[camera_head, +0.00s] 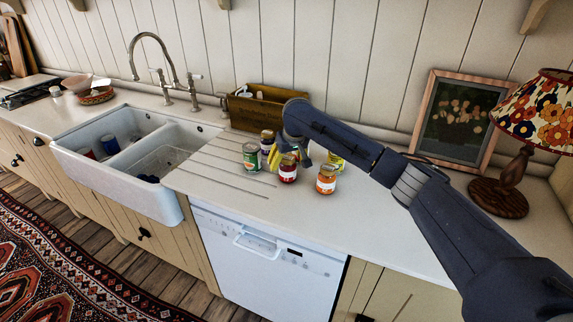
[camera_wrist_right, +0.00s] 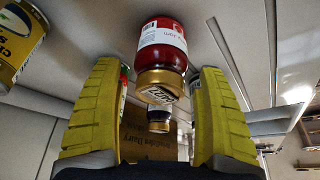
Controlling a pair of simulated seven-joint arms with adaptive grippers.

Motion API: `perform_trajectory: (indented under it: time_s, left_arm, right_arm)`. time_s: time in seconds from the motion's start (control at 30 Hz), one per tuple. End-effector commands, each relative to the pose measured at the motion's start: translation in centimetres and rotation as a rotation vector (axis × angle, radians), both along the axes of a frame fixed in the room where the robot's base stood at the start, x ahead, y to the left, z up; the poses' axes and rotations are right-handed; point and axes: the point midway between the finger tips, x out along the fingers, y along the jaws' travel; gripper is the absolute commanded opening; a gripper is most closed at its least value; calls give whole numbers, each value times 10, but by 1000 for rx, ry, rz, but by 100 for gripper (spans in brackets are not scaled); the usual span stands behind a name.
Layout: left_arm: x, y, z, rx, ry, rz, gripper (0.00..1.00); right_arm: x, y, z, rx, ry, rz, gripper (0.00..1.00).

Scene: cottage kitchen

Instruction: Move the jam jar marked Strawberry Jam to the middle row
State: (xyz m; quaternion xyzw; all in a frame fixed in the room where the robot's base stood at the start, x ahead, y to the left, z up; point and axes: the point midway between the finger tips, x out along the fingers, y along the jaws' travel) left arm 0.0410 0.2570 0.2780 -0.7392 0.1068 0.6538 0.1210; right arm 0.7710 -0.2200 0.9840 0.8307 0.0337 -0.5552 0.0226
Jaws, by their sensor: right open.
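A red jam jar (camera_head: 288,170) with a gold lid and a white and red label stands on the counter; its label is too small to read for certain. It also shows in the right wrist view (camera_wrist_right: 163,45), in line with the gap between my yellow fingers. My right gripper (camera_head: 286,158) is open and empty, low over the counter at this jar; whether the fingertips reach around it, I cannot tell. A second gold-lidded jar (camera_head: 267,137) stands behind it, partly hidden. An orange jar (camera_head: 326,180) stands to the right. My left gripper is out of view.
A green can (camera_head: 251,157) stands close on the left, and a yellow can (camera_head: 336,161) behind the orange jar, partly covered by my arm. A wooden crate (camera_head: 262,107) stands at the wall. The sink (camera_head: 140,186) lies left, a lamp (camera_head: 503,192) right. The front counter is clear.

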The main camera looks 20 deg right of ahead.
Motion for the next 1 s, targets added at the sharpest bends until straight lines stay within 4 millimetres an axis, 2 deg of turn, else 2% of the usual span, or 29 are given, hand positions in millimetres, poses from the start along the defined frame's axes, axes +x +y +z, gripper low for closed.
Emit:
perform_trajectory:
  time_s: [0.3, 0.5, 0.7, 1.0]
  left_arm:
    - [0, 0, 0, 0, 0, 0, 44]
    - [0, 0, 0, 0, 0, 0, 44]
    - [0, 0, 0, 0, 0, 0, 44]
    - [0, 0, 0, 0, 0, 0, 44]
  right_arm:
    - [-21, -2, 54, -1, -4, 1, 74]
    - [-32, -3, 78, -1, -3, 1, 74]
    - [-37, -3, 91, -1, -1, 1, 74]
    - [-39, -3, 95, 0, 0, 0, 74]
